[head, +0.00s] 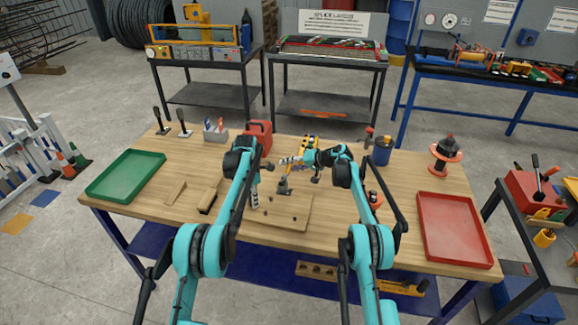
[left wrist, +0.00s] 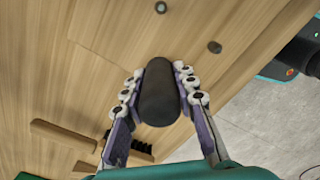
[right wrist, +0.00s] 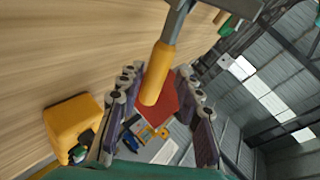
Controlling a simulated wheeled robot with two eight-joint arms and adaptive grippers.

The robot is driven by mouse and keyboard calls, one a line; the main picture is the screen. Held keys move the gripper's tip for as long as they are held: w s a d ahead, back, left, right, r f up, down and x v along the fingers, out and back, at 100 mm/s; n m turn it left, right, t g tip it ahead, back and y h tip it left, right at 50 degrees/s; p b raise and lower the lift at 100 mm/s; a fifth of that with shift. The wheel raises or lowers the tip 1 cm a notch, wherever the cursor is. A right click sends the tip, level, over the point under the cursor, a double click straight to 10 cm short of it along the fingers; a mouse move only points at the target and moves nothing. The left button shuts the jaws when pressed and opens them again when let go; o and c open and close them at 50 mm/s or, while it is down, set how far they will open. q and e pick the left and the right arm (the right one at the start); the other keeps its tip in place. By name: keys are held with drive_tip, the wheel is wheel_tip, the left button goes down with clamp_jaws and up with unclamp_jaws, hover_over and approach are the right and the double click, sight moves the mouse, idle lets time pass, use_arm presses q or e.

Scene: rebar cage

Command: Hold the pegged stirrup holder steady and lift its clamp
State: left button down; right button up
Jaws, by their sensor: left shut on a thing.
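The pegged wooden board (head: 300,206) of the stirrup holder lies on the workbench, with dark pegs on top. My left gripper (head: 254,205) points down at its left side. In the left wrist view its fingers (left wrist: 157,82) are closed against both sides of a black cylindrical grip (left wrist: 158,95). The clamp (head: 284,187) stands at the board's back, grey with an orange handle (right wrist: 161,68). My right gripper (head: 289,162) comes from the right beside the handle. In the right wrist view, the handle's end lies between its spread fingers (right wrist: 160,72), with gaps visible.
A green tray (head: 97,191) lies at the bench's left and a red tray (head: 425,247) at its right. A red can (head: 258,136) and a yellow item (right wrist: 75,124) stand behind the board. A brush (head: 208,201) lies left of the board. Bench space before the red tray is clear.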

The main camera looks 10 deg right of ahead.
drive_tip(key=shift+r, duration=0.1)
drive_tip(key=v, duration=1.2)
use_arm(q)
drive_tip(key=c, duration=1.1)
unclamp_jaws()
